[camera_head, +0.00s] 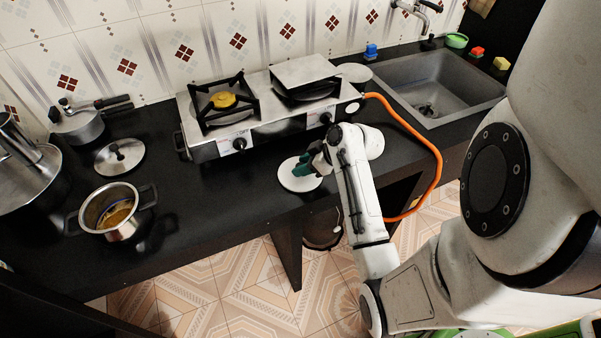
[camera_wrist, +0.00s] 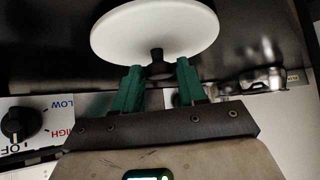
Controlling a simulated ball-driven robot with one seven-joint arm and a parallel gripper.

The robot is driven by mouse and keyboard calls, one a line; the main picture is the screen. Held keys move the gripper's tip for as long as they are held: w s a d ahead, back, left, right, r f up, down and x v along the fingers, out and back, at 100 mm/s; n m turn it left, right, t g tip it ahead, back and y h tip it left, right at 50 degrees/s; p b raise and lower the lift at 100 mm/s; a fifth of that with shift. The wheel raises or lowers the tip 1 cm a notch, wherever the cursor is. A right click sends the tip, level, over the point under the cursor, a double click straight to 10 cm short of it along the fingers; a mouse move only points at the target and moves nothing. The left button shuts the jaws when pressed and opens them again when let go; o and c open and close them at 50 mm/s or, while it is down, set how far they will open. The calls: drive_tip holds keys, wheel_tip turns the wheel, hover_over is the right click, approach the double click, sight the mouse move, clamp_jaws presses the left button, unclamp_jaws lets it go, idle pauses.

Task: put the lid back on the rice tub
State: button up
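A round white lid (camera_head: 300,173) with a black knob shows near the counter's front edge, in front of the stove. The wrist view shows the same lid (camera_wrist: 155,25) with its knob (camera_wrist: 157,62) towards me. My gripper (camera_head: 314,163) has its green fingers at the lid. In the wrist view the gripper (camera_wrist: 160,68) has one finger on each side of the knob; whether they press on it is unclear. A brownish round container (camera_head: 322,238), perhaps the rice tub, stands under the counter, partly hidden by the counter and my arm.
A two-burner stove (camera_head: 225,137) stands behind the lid, with an orange hose (camera_head: 437,165) curving down at the right. A steel pot (camera_head: 119,214), a pot lid (camera_head: 119,157) and larger pots are at the left. The sink (camera_head: 440,85) is at the right.

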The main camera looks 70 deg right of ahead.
clamp_jaws()
